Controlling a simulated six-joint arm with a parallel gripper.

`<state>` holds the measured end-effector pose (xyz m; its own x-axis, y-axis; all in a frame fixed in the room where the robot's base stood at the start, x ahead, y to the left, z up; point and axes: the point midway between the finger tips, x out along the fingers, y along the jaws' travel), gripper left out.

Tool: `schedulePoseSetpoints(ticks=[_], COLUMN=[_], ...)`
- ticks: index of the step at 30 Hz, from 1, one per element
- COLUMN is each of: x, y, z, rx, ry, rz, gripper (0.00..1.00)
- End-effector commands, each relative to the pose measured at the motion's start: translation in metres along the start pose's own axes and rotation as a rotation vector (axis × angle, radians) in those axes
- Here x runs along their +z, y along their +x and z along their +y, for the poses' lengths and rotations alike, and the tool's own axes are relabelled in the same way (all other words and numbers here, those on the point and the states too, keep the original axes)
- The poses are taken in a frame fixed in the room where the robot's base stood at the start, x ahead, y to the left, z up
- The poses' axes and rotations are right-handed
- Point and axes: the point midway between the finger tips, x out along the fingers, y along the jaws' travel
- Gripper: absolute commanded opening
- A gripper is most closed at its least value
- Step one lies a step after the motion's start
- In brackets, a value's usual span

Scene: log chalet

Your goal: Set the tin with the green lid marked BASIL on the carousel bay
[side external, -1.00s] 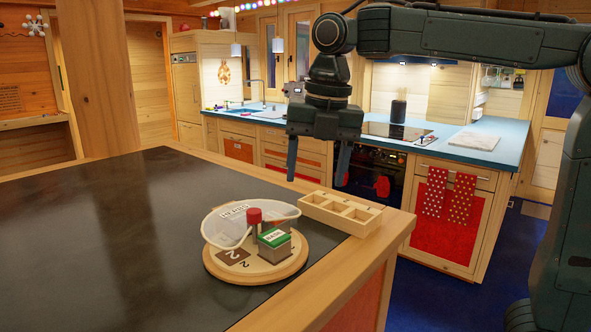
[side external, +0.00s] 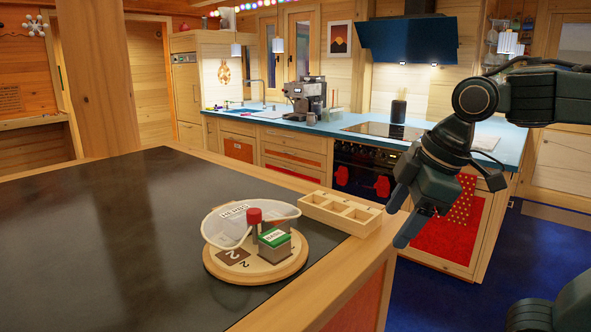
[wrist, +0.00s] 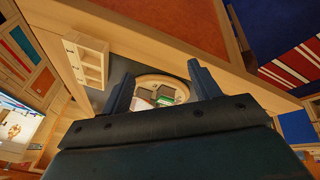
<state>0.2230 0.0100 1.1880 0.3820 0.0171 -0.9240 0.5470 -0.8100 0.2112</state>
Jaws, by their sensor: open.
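The tin with the green lid (side external: 273,241) stands upright on the round wooden carousel (side external: 226,273), at its front right; its label looks like BASIL. It also shows in the wrist view (wrist: 166,101). A clear bin labelled HERBS (side external: 222,232) stands on the carousel's back left. A red-capped container (side external: 254,217) stands behind the tin. Bay marks such as 2 show on the carousel, one on a dark patch. My gripper (side external: 399,219) is open and empty, tilted, to the right of the carousel and beyond the counter's edge. It also shows in the wrist view (wrist: 161,82).
A wooden box with open compartments (side external: 340,213) sits behind the carousel near the counter's right edge. The dark countertop (side external: 110,230) to the left is clear. A blue counter with a coffee machine (side external: 304,98) stands behind.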

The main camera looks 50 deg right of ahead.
Motion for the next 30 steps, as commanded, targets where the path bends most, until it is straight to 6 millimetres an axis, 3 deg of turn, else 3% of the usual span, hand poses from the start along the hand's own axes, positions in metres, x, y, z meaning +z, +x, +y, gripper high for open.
schedulePoseSetpoints(ticks=[6, 12, 30], x=[0.031, 0.048, 0.053], y=[0.012, 0.021, 0.024], z=[-0.014, -0.023, -0.025], rx=[0.034, 0.045, 0.048], ry=[0.346, 0.558, 0.626], rz=[0.048, 0.08, 0.091], gripper=[0.62, 0.62, 0.62])
